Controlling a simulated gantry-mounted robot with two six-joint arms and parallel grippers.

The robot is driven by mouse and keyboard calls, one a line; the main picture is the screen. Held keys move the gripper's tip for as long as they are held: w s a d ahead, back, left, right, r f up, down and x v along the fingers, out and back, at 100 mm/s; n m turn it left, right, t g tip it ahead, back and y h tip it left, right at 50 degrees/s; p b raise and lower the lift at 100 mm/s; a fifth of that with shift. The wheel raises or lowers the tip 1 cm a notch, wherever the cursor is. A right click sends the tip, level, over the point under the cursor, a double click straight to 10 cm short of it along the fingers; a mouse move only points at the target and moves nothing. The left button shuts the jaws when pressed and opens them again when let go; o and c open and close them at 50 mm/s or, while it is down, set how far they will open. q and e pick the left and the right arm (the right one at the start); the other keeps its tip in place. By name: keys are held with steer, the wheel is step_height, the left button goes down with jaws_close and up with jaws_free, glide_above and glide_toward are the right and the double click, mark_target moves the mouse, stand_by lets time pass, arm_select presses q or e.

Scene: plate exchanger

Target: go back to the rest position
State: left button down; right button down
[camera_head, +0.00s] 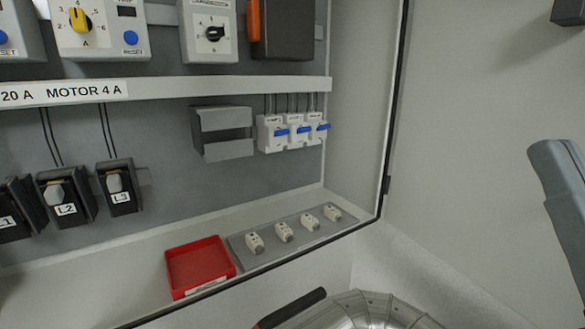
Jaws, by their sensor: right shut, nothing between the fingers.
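My right gripper (556,152) shows as a grey shape at the right edge, in front of the pale wall. It points upward, is shut with nothing in it, and is well clear of the cabinet (354,110). Part of it and the arm behind it are cut off by the frame. My left gripper is not in view.
The open cabinet holds switches, fuse holders and breakers (296,132). A red tray (200,265) and a grey strip with several small white parts (284,232) lie on its floor. The wall area between cabinet and gripper is free.

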step_height(320, 180, up, 26)
steer(key=p, duration=2.2)
steer(key=shift+y+p, duration=0.3)
steer(key=shift+p, duration=0.1)
